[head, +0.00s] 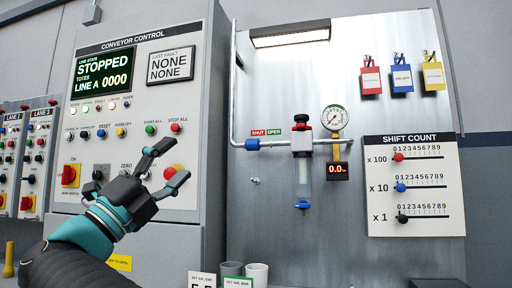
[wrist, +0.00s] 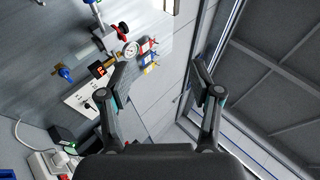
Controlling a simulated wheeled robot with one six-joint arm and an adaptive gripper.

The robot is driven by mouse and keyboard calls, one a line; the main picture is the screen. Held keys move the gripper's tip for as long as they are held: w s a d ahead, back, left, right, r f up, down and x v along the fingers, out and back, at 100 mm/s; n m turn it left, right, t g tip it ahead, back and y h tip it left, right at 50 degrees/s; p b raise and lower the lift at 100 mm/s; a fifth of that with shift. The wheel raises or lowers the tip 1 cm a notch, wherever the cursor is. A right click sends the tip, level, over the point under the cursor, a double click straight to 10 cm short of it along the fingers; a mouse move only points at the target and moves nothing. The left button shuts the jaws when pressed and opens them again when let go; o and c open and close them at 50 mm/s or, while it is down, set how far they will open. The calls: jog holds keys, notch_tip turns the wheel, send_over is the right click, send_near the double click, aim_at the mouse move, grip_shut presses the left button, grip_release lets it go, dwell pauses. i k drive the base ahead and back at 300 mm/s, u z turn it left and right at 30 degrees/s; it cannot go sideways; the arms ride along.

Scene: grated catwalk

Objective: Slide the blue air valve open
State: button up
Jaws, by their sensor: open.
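The blue air valve (head: 252,144) is a short blue sleeve on the thin horizontal air pipe, in the head view. It sits at the pipe's left end, below and slightly left of the red SHUT label (head: 258,132). The green OPEN label (head: 274,132) is to the right of that. My gripper (head: 176,160) is open and empty, left of the valve and apart from it, in front of the conveyor control panel. In the wrist view my gripper (wrist: 158,65) shows both fingers spread with nothing between them. I cannot make out the blue sleeve there.
The conveyor control panel (head: 135,75) has several buttons near my gripper. Cups (head: 257,275) stand below. A SHIFT COUNT board (head: 415,185) hangs right.

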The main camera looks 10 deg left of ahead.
aim_at(253, 145)
jog(key=i, duration=0.9)
